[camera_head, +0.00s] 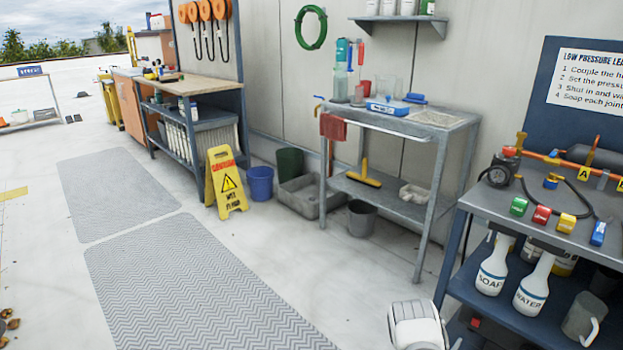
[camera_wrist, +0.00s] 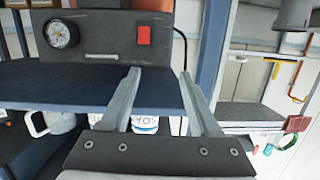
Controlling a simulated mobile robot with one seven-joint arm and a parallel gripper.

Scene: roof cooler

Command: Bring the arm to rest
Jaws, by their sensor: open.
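In the wrist view my gripper (camera_wrist: 157,88) is open, its two grey fingers spread apart with nothing between them. Beyond the fingers are a blue bench shelf (camera_wrist: 60,85) and a dark box with a round gauge (camera_wrist: 62,34) and a red switch (camera_wrist: 144,35). In the head view a white, rounded part of my arm (camera_head: 417,325) shows at the bottom edge, beside the blue bench at the right. The gripper itself is not seen in the head view.
The blue bench (camera_head: 480,200) holds colored tags, a hose and a gauge, with soap (camera_head: 491,270) and water (camera_head: 531,290) bottles below. A grey sink stand (camera_head: 432,155), buckets and a yellow wet-floor sign (camera_head: 226,183) stand along the wall. The matted floor (camera_head: 190,285) at left is clear.

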